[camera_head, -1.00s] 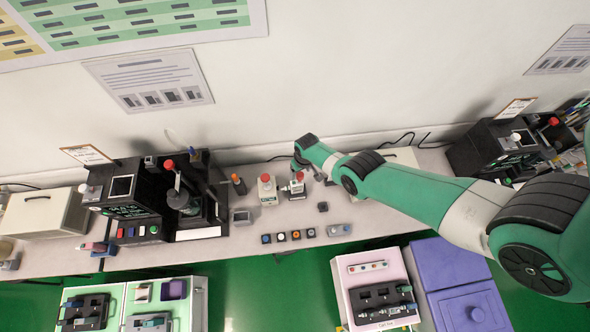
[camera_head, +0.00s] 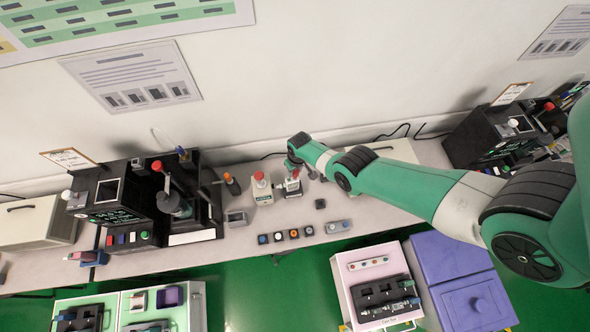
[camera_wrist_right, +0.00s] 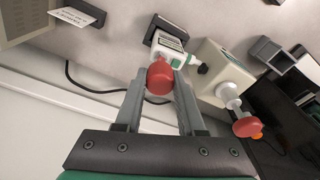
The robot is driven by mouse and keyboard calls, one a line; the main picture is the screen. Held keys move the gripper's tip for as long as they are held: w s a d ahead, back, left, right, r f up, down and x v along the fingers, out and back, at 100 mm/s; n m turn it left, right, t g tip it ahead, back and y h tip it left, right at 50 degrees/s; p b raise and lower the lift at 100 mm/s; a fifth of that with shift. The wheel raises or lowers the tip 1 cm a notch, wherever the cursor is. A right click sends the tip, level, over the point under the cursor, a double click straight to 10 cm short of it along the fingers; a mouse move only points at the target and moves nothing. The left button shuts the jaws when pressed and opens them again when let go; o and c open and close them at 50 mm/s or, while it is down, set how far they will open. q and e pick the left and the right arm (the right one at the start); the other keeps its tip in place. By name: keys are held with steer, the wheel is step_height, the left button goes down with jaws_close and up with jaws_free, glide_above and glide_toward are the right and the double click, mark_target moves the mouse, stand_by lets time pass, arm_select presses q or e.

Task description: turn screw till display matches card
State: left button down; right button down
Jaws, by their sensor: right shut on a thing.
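My right gripper (camera_head: 292,174) is over the middle of the bench. In the right wrist view its fingers (camera_wrist_right: 158,92) are on either side of a red screw knob (camera_wrist_right: 160,76), shut on it. The knob tops a small white handheld tester (camera_wrist_right: 170,52) with a green mark, seated in a dark stand (camera_wrist_right: 160,28). The tester also shows in the head view (camera_head: 292,188), partly under the gripper. Its display cannot be read. A white card (camera_wrist_right: 72,17) with print stands in a dark holder nearby. My left gripper is out of view.
A second white unit with a red knob (camera_head: 261,187) stands close to the left of the held tester. A grey box (camera_head: 236,217) and a row of coloured buttons (camera_head: 286,236) lie nearer the front. A black machine (camera_head: 168,205) stands further left.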

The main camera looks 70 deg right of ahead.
steer(key=c, duration=1)
jaws_free()
jaws_close()
steer(key=shift+n, duration=1.5)
steer(key=n, duration=0.3)
steer(key=shift+y, duration=0.4)
steer(key=shift+n, duration=0.7)
steer(key=o, duration=0.6)
jaws_free()
steer(key=shift+c, duration=0.2)
